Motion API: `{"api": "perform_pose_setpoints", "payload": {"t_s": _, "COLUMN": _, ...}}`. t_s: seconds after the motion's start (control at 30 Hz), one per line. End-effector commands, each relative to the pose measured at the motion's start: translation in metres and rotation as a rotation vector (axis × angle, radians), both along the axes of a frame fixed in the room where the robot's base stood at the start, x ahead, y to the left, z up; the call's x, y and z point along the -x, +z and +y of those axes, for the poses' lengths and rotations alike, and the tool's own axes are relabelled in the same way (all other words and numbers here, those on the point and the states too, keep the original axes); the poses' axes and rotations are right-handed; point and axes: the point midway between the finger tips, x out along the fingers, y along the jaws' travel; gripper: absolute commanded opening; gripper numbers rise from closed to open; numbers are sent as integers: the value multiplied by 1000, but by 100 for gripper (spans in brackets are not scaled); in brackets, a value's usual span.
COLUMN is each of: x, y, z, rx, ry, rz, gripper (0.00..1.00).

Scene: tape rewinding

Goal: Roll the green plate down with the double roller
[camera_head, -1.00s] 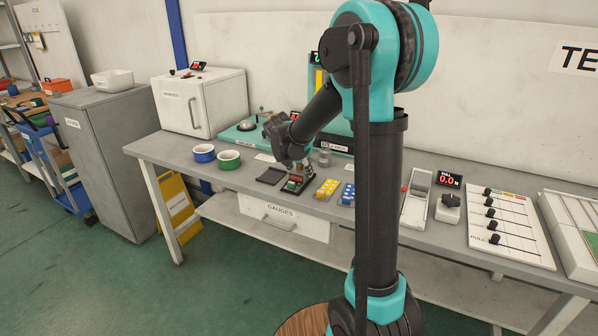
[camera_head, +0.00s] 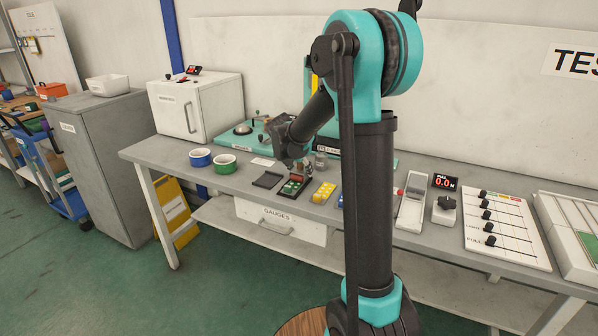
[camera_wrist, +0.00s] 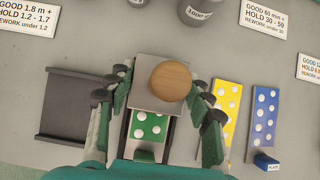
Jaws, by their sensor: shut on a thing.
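The green plate (camera_wrist: 147,127) with white dots lies in a dark holder (camera_wrist: 170,143). It also shows in the head view (camera_head: 291,188) on the bench. The double roller shows from above in the wrist view as a grey block (camera_wrist: 150,103) with a round wooden knob (camera_wrist: 170,81). My gripper (camera_wrist: 161,84) is shut on the double roller, with a finger on each side. The roller hides the far part of the plate and holder; the near part shows. I cannot tell whether the roller touches the plate. In the head view my gripper (camera_head: 296,155) is over the holder's far end.
A yellow plate (camera_wrist: 228,111) and a blue plate (camera_wrist: 262,122) lie to the right. An empty dark tray (camera_wrist: 75,108) lies to the left. A grey cup (camera_wrist: 196,10) stands behind. Blue (camera_head: 200,157) and green (camera_head: 224,163) tape rolls stand farther left on the bench.

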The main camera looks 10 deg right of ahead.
Motion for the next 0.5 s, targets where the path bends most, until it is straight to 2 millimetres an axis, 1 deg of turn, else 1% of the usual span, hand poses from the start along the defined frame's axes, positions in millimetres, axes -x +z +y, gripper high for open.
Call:
{"api": "perform_pose_setpoints", "payload": {"t_s": 0.27, "x": -7, "y": -1, "z": -6, "rx": -2, "ry": -1, "rz": 1, "gripper": 17}}
{"api": "perform_pose_setpoints", "payload": {"t_s": 0.5, "x": -4, "y": -1, "z": -3, "rx": -1, "ry": 0, "rz": 2, "gripper": 17}}
